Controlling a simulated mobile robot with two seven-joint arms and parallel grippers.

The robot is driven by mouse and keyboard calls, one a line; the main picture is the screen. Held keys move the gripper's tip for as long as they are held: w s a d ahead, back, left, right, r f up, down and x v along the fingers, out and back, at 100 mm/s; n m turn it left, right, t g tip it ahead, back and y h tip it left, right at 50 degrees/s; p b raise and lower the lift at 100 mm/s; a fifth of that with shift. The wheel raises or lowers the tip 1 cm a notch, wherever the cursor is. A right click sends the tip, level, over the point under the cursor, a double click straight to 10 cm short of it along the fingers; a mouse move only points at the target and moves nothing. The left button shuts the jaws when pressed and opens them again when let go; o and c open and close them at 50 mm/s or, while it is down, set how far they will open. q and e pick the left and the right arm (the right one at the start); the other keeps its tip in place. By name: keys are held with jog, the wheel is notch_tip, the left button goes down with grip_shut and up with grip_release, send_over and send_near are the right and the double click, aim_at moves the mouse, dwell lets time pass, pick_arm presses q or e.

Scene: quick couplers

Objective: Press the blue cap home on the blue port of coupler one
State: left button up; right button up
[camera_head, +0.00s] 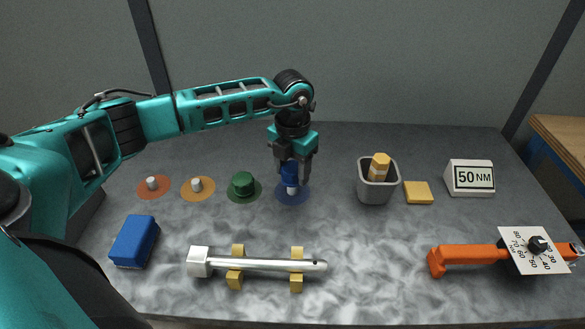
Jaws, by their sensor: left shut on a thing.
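My left gripper (292,172) reaches in from the left and points down, shut on the blue cap (289,170). The cap is over the blue port, a pale stub (291,190) on a blue disc (302,196). The stub's lower part shows below the cap; I cannot tell whether the two touch. The fingers partly hide the cap. To the left, a green cap (243,183) sits on a green disc (236,199). Further left are bare stubs on an orange disc (206,191) and a red-orange disc (143,190). My right gripper is not in view.
A grey bin (375,193) holds a yellow object (379,167). In front lie a blue block (134,241), a silver bar (260,264) on yellow supports, and an orange tool (465,256).

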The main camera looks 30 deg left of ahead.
pick_arm(q)
jog(key=shift+r, duration=0.1)
jog(key=shift+r+p, duration=1.55)
jog(key=shift+r, duration=0.4)
jog(key=shift+d+m, duration=0.15)
jog(key=shift+m, duration=0.25)
jog(key=shift+s+d+r+m, duration=0.1)
jog(key=shift+d+r+m, duration=0.15)
jog(key=shift+m, duration=0.35)
jog(key=s+d+r+m, duration=0.3)
jog(key=d+r+m, duration=0.1)
jog(key=m, duration=1.2)
jog(key=s+d+r+m, duration=0.3)
jog(key=d+m, duration=0.3)
jog(key=m, duration=1.1)
jog(key=shift+s+r+m, duration=0.3)
jog(key=shift+s+r, duration=0.1)
jog(key=shift+r, duration=0.05)
